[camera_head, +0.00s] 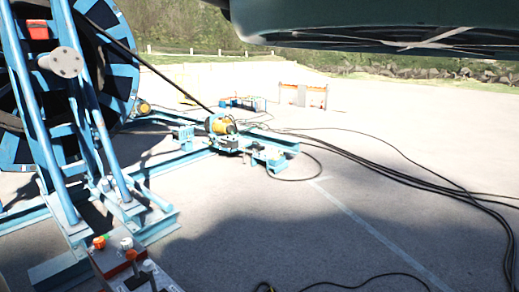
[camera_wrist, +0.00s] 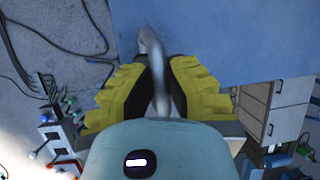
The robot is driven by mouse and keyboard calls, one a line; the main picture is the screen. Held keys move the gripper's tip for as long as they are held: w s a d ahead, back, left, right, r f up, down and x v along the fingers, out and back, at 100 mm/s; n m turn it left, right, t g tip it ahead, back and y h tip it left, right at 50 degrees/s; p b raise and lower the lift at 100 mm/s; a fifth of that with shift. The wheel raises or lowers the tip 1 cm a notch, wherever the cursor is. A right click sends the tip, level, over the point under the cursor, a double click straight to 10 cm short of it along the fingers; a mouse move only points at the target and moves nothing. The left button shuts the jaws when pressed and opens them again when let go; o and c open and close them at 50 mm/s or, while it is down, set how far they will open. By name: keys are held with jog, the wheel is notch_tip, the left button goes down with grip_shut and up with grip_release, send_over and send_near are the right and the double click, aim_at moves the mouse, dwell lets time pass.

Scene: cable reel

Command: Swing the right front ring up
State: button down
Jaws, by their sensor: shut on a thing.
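In the wrist view, my gripper (camera_wrist: 159,76) has its yellow and black fingers closed around a curved grey metal ring (camera_wrist: 151,42). One end of the ring sticks out past the fingertips, in front of a flat blue surface (camera_wrist: 225,40). The lower part of the ring runs back between the fingers, and the rest is hidden by them and my wrist. I cannot tell from these views how far the ring is tilted. Neither the gripper nor the ring can be made out in the head view.
In the head view, a large blue cable reel (camera_head: 120,70) stands on a blue frame at the left. A control box (camera_head: 125,262) with levers is in front. Black cables (camera_head: 385,158) cross the paved ground. A cabinet (camera_wrist: 275,105) shows at the right of the wrist view.

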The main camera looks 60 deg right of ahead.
jog(key=c, duration=1)
grip_release()
jog(key=shift+w, duration=0.1)
